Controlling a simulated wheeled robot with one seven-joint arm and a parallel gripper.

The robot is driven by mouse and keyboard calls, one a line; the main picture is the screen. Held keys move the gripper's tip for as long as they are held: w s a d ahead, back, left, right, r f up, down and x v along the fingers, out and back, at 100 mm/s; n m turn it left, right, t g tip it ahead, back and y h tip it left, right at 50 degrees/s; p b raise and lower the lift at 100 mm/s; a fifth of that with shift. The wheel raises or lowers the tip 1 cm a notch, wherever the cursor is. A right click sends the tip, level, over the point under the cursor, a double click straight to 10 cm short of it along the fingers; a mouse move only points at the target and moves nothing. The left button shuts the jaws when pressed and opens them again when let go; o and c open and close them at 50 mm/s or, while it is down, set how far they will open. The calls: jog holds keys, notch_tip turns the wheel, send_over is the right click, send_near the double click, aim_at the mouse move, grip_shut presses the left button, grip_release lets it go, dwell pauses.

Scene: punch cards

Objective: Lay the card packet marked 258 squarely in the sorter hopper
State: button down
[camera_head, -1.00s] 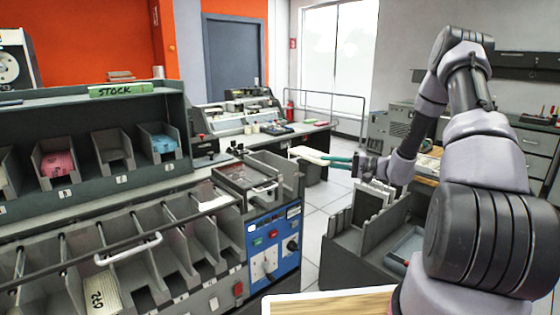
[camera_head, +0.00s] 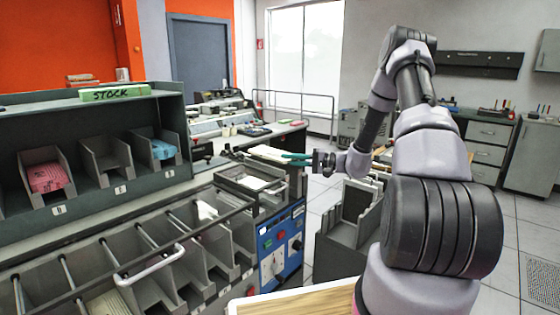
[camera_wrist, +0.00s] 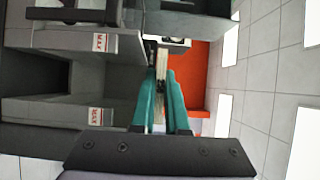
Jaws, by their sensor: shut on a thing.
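In the head view my gripper (camera_head: 299,159), with teal fingers, is shut on a thin cream card packet (camera_head: 264,152). It holds the packet out to the left, above the right end of the sorter. In the wrist view the packet (camera_wrist: 160,88) shows edge-on between the teal fingers (camera_wrist: 162,108). Its marking cannot be read. The grey hopper (camera_head: 285,182) appears at the sorter's right end, below the packet and partly hidden. Grey walls with MAX labels (camera_wrist: 100,42) lie left of the fingers in the wrist view; the packet appears outside them.
Sorter pockets (camera_head: 190,240) with a white handle (camera_head: 150,266) fill the lower left. The STOCK rack (camera_head: 95,150) behind holds pink (camera_head: 47,177) and blue (camera_head: 162,149) packets. A blue control panel (camera_head: 280,245) is at the sorter's end. A grey bin (camera_head: 350,225) stands to the right.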

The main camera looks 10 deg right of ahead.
jog(key=shift+a, duration=0.1)
jog(key=shift+f, duration=0.15)
dwell(0.3)
jog(key=shift+f, duration=1.35)
jog(key=shift+f, duration=0.15)
jog(key=shift+f, duration=4.45)
jog(key=c, duration=0.8)
grip_release()
jog(key=shift+c, duration=0.2)
